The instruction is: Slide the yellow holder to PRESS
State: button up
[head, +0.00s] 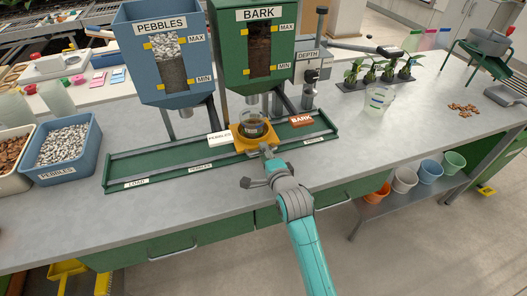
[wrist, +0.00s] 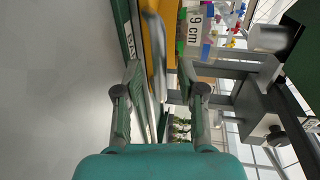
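The yellow holder (head: 239,140) sits on the long green track (head: 160,168), under the BARK hopper. It carries a clear pot (head: 252,120) with dark contents. Track labels include LOAD (head: 137,182) and PEBBLES (head: 200,167); the rightmost label (head: 313,139) is too small to read surely. My gripper (head: 265,151) reaches the holder's front side from the bench front. In the wrist view my gripper's fingers (wrist: 160,68) are apart, with the yellow holder (wrist: 172,45) and a grey strip just ahead between them. I cannot tell whether they touch it.
The blue PEBBLES hopper (head: 165,85) and green BARK hopper (head: 247,75) stand behind the track. A DEPTH-marked post device (head: 309,75) with a lever stands at their right. The front bench is mostly clear.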

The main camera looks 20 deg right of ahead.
jog(key=shift+x, duration=0.8)
grip_shut()
jog(key=shift+d, duration=0.1)
jog(key=d, duration=2)
jog(key=shift+s, duration=0.1)
jog(key=shift+d, duration=0.15)
grip_release()
jog(key=shift+d, duration=0.1)
